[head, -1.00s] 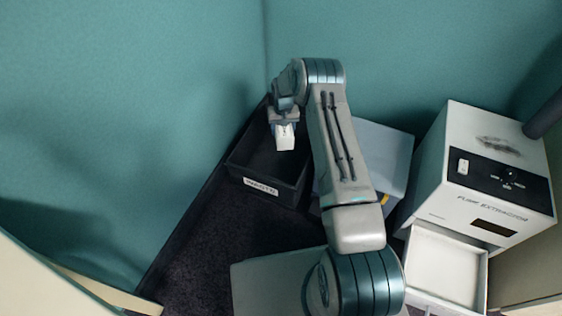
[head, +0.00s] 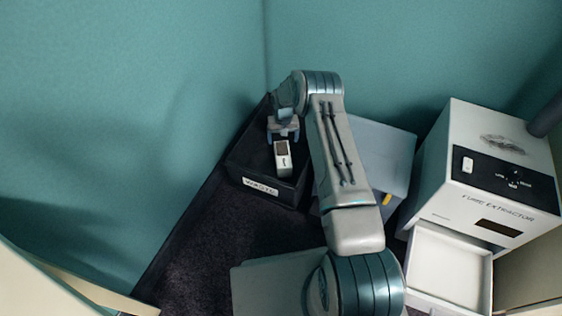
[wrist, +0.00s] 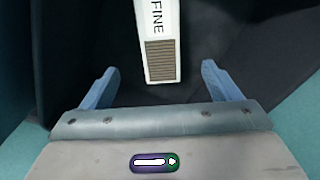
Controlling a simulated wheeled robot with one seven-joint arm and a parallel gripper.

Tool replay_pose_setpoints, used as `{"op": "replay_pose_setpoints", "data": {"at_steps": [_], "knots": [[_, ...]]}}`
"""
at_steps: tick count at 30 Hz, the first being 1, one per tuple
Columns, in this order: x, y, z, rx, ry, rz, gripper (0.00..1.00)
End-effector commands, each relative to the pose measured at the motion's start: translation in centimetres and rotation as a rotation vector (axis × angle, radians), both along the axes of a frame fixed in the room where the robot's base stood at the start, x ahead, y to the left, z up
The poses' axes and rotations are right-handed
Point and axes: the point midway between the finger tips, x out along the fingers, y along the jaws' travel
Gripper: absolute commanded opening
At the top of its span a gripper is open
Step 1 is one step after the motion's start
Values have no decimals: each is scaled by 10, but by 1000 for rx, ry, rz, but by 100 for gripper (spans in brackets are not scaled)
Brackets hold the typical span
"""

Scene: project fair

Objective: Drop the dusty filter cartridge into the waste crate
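The filter cartridge (head: 283,160) is a white block with a dark grille at one end. It is over or inside the black waste crate (head: 262,188), which has a white label on its front. In the wrist view the cartridge (wrist: 158,40) shows the word FINE and a brownish grille. My gripper (head: 284,135) is above the crate. In the wrist view my gripper (wrist: 160,68) has its two blue fingers spread, with a gap on both sides of the cartridge. I cannot tell whether the cartridge touches the crate floor.
A white fume extractor (head: 492,170) stands at the right with its empty white drawer (head: 448,268) pulled out. A grey-blue box (head: 385,150) sits behind my arm. Teal partition walls close in behind and left of the crate.

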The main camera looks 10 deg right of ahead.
Motion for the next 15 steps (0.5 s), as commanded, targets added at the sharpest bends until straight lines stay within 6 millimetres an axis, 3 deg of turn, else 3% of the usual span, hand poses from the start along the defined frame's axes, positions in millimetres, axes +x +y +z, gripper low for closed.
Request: {"op": "replay_pose_setpoints", "data": {"at_steps": [8, 15], "knots": [[0, 0, 4, 0, 0, 0, 83], [1, 0, 47, 0, -2, 0, 83]]}}
